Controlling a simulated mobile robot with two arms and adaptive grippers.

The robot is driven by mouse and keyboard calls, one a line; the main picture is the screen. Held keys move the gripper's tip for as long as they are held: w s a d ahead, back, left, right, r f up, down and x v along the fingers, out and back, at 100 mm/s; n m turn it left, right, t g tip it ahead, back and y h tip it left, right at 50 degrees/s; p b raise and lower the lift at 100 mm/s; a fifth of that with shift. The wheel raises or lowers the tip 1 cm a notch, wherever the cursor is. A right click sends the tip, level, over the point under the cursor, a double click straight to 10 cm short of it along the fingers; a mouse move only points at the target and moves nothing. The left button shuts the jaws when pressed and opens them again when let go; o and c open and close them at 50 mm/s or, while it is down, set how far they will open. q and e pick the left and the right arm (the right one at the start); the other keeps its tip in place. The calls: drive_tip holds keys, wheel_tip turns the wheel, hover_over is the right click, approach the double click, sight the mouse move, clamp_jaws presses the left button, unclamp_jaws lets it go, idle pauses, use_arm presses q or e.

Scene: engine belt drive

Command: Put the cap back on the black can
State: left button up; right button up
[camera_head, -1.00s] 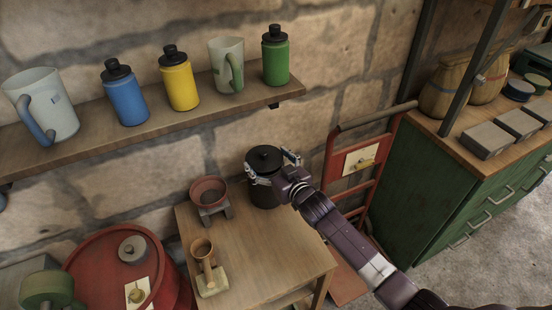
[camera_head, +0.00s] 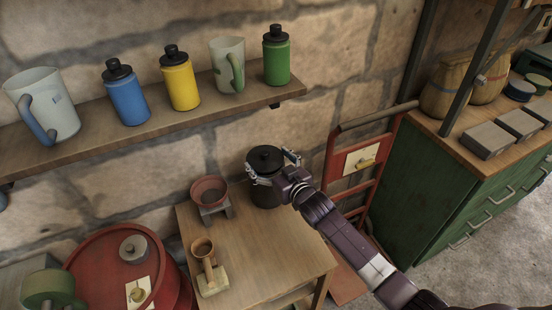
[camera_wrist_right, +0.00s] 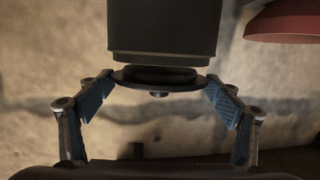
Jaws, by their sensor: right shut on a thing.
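The black can (camera_head: 264,195) stands upright on the small wooden table, close to the wall. Its dark round cap (camera_head: 265,157) with a small knob is at the can's top. My right gripper (camera_head: 274,168) reaches in from the right, with a finger on either side of the cap. In the right wrist view the can (camera_wrist_right: 162,30) appears upside down, and the cap (camera_wrist_right: 158,80) sits between the blue finger pads at the can's mouth. A dark neck shows between cap rim and can body, so I cannot tell if the cap is fully seated. My left gripper is out of view.
A shelf (camera_head: 178,118) with bottles and mugs is above. A red hand truck (camera_head: 340,190) stands close at right.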

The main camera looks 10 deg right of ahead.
drive_tip(key=shift+f+b, duration=0.45)
drive_tip(key=shift+f, duration=0.25)
idle(0.4)
drive_tip(key=o, duration=0.8)
